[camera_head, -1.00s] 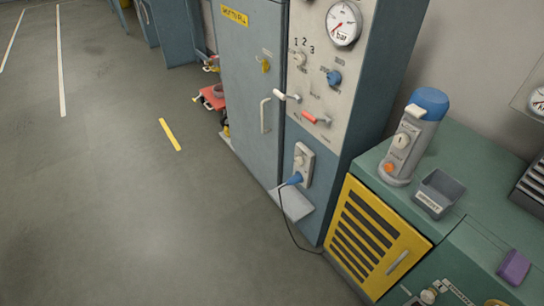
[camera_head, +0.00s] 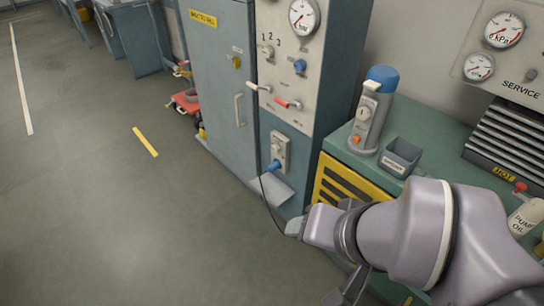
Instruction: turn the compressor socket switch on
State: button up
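The compressor socket (camera_head: 281,151) is a pale plate low on the blue-grey cabinet front. A small light switch (camera_head: 277,147) shows on its upper part; its exact setting is too small to tell. A blue plug (camera_head: 273,166) sits in the lower part, with a dark cable hanging from it. My gripper (camera_head: 350,287) is at the bottom of the view, right of and below the socket and apart from it. Its dark end parts are partly hidden by my arm and the frame edge, so its opening is unclear.
A sloped ledge (camera_head: 266,189) juts out under the socket. Levers (camera_head: 287,103) with red and white grips project above it. The yellow louvred panel (camera_head: 340,184) and green bench (camera_head: 343,137) stand to the right. The floor at left is open.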

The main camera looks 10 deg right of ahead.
aim_at(275, 148)
jog(key=i+j+z, duration=0.3)
jog(key=i+j, duration=0.3)
jog(key=i+j+z, duration=0.25)
jog(key=i+j, duration=0.5)
